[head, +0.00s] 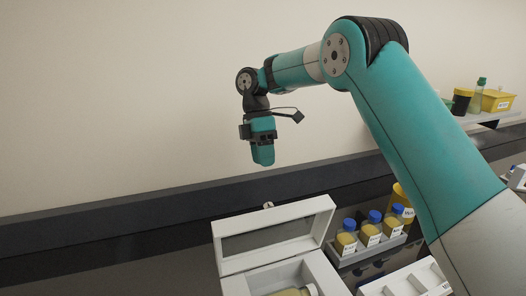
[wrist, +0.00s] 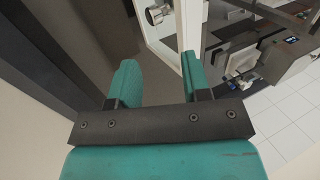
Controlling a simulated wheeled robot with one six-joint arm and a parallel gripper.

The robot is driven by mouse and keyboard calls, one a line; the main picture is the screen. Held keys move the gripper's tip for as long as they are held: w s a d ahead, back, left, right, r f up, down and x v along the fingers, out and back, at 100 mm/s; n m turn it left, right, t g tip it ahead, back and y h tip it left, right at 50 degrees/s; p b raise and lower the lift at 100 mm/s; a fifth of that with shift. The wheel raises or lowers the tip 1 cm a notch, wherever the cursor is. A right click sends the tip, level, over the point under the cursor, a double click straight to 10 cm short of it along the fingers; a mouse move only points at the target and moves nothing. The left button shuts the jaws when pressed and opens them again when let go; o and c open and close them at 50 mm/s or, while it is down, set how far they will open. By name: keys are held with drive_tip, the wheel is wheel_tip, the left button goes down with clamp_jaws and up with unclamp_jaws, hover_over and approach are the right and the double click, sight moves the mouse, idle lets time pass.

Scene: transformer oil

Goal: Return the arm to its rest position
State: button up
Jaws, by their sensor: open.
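My arm shows in the head view, teal with black joints, bent over at the elbow. My gripper (head: 263,155) hangs down at the arm's end, in front of the bare wall and above the bench. In the wrist view my gripper (wrist: 160,85) shows two teal fingers spread apart with nothing between them. In the head view the gripper is seen from the side, so its finger gap does not show there.
A white box (head: 275,240) with its lid raised stands on the dark bench below my gripper, a bottle partly visible inside. Blue-capped bottles (head: 370,232) stand in a rack beside it. A shelf (head: 495,114) at right holds a yellow bin (head: 497,101). Space around the gripper is clear.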

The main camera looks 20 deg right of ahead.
idle(0.3)
drive_tip(key=s+a+f+m+t+y+b, duration=0.1)
drive_tip(key=s+a+m+b, duration=0.2)
drive_tip(key=s+b, duration=0.35)
drive_tip(key=s+a+f+m+t+y+b, duration=0.1)
drive_tip(key=s+a+m+b, duration=0.2)
drive_tip(key=s, duration=0.6)
drive_tip(key=s+f+m+t+y+b, duration=0.1)
drive_tip(key=s+f+m+b, duration=0.1)
drive_tip(key=s, duration=0.6)
drive_tip(key=s+a+f+m+t+y+b, duration=0.1)
drive_tip(key=s+f+m+b, duration=0.1)
drive_tip(key=s+f, duration=0.4)
drive_tip(key=shift+s+a+f+m+b, duration=0.15)
drive_tip(key=shift+s+a+m+b, duration=0.15)
drive_tip(key=shift+s+b, duration=0.7)
drive_tip(key=shift+s, duration=0.1)
